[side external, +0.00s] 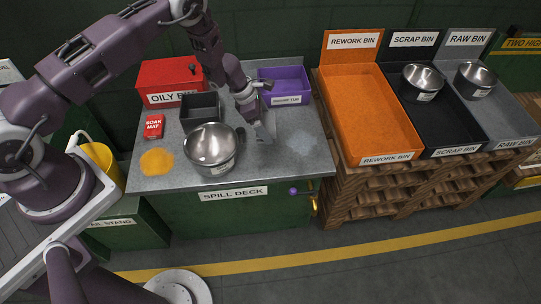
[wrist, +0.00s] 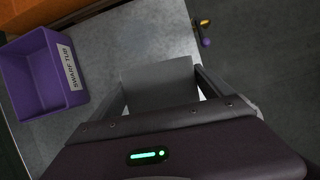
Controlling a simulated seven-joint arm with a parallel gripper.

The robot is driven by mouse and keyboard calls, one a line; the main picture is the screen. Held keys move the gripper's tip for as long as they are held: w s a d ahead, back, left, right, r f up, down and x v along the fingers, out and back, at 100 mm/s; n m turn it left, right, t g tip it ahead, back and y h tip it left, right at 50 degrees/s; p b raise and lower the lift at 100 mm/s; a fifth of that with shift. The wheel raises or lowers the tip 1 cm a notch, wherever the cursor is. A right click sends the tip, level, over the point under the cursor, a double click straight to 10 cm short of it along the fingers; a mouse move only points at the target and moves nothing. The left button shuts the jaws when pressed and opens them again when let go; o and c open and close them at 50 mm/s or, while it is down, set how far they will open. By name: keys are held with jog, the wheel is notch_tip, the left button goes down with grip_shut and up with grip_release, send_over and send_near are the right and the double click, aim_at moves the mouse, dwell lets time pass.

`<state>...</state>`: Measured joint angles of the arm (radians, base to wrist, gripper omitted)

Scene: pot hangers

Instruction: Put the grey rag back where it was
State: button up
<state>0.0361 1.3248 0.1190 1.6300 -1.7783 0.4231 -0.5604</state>
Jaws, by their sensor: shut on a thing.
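My gripper (side external: 259,116) is shut on the grey rag (wrist: 158,88). In the wrist view the rag is a flat grey piece spanning the space between the two fingers. In the side view the rag (side external: 265,132) is small and partly hidden, at the fingertips over the grey top of the spill deck (side external: 232,183). It is right of the large steel pot. I cannot tell whether the rag touches the deck.
A steel pot (side external: 211,148), dark tray (side external: 201,107), red oily bin (side external: 170,78), soak mat box (side external: 154,126) and yellow spill (side external: 157,162) are on the deck. A purple swarf tub (side external: 286,87) stands behind my gripper. A pale patch (side external: 299,141) lies to the right.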

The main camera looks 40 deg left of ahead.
jog(key=shift+d+f+n, duration=0.4)
jog(key=shift+d+f, duration=0.35)
jog(key=shift+d, duration=0.25)
notch_tip(320, 180, down, 10)
jog(key=shift+r, duration=0.1)
jog(key=o, duration=1.5)
jog(key=shift+f, duration=0.2)
